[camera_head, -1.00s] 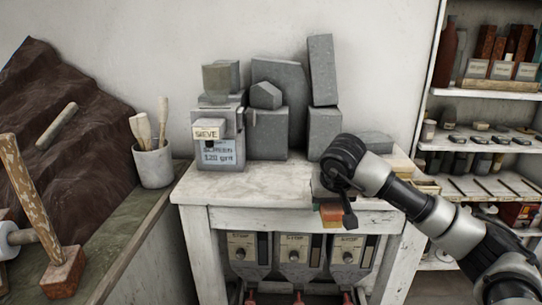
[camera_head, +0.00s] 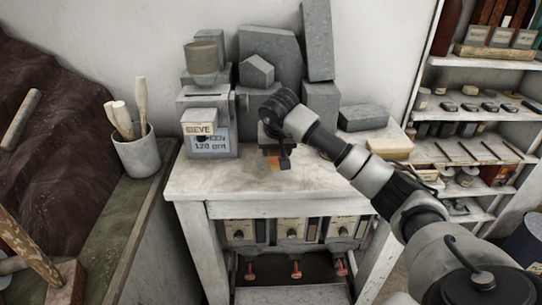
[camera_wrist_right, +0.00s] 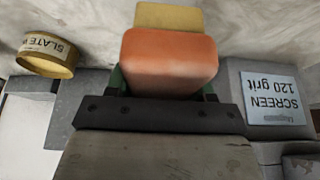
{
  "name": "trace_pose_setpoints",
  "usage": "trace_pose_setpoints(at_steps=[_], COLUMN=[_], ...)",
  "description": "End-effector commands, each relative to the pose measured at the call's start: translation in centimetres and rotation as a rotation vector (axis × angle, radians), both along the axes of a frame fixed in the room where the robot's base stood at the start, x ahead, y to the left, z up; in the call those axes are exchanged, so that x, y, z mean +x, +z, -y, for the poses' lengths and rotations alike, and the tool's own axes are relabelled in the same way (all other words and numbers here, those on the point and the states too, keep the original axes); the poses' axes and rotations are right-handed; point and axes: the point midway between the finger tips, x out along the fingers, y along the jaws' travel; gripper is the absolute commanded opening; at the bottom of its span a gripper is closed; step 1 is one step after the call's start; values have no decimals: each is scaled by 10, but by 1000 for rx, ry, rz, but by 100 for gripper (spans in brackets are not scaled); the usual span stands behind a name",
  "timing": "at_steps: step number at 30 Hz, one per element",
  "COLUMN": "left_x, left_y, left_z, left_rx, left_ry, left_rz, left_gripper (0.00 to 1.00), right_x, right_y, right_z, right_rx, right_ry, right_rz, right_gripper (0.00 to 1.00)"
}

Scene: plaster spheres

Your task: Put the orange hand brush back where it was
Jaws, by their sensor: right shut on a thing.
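My right gripper (camera_head: 277,152) is shut on the orange hand brush (camera_head: 273,164), over the back middle of the white bench (camera_head: 225,183). In the right wrist view, the orange brush body (camera_wrist_right: 170,62) sits between the jaws (camera_wrist_right: 163,90), with its paler yellow part (camera_wrist_right: 175,15) beyond. My gripper and arm hide most of the brush in the head view. I cannot tell whether the brush touches the bench top. My left gripper is not in view.
The sieve machine (camera_head: 208,115) stands left of my gripper. Grey stone blocks (camera_head: 270,55) stand behind it. A flat grey block (camera_head: 363,117) and a yellowish block (camera_head: 390,149) lie right. The bench's front is clear.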

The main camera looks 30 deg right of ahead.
Motion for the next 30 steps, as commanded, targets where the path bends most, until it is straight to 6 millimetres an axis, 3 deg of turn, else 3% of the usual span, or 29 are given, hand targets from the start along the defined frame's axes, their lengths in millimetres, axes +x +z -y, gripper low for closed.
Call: trace_pose_setpoints(at_steps=[4,14,26,27,30], left_x=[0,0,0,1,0], left_y=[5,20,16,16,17], left_z=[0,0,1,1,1], left_rx=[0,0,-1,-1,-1], left_ry=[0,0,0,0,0], left_rz=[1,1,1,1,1], left_gripper=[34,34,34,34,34], right_x=[12,13,13,13,13], right_y=[-7,-46,-53,-54,-53], right_z=[-8,-9,-8,-8,-8], right_rx=[2,1,-2,-2,0], right_ry=[-1,-2,-1,-1,-1], right_rz=[0,-2,2,1,1], right_gripper=[15,15,15,54,70])
